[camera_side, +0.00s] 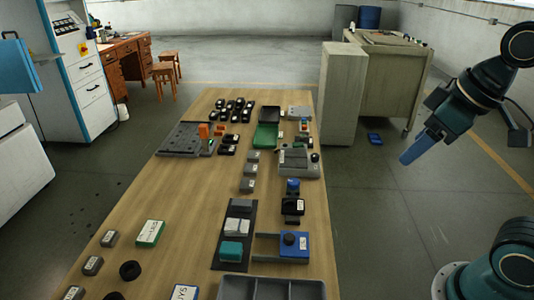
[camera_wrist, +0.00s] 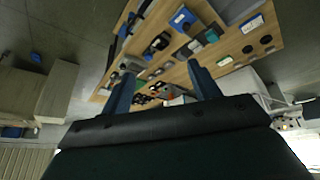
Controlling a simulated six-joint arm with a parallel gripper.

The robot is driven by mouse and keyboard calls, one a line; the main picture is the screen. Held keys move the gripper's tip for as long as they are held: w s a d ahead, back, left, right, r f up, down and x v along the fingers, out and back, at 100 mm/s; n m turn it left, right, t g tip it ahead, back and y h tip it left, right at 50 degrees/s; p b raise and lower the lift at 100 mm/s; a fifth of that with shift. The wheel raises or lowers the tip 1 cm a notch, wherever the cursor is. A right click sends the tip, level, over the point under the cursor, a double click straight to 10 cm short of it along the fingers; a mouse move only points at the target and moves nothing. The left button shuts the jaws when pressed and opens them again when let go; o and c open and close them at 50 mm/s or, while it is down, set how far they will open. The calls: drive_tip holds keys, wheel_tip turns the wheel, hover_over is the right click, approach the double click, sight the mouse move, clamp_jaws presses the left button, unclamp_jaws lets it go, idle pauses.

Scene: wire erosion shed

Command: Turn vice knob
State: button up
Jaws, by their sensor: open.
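What seems the same blue block shows at the top of the wrist view (camera_wrist: 183,19). A smaller blue-topped black piece (camera_side: 293,187) stands behind it. My gripper (camera_side: 406,158) is off the table's right side, above the floor, well apart from the vice. In the wrist view, its two blue fingers (camera_wrist: 162,69) are spread with nothing held between them.
The wooden table (camera_side: 185,245) holds several small grey and black blocks, a dark strip with a teal block (camera_side: 231,250), a green tray (camera_side: 265,136) and a grey compartment tray (camera_side: 272,288) at the front. A tall pale cabinet (camera_side: 341,95) stands at the far right. The table's left-middle is mostly bare.

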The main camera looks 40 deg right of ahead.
drive_tip(key=w+d+r+n+g, duration=0.1)
drive_tip(key=w+n, duration=0.3)
drive_tip(key=w, duration=0.7)
drive_tip(key=n+g, duration=0.4)
drive_tip(key=n, duration=0.9)
hover_over(293, 181)
wheel_tip(293, 181, down, 21)
drive_tip(key=shift+s+f, duration=0.1)
drive_tip(key=shift+f, duration=6.75)
drive_tip(key=shift+c, duration=0.2)
drive_tip(key=c, duration=0.9)
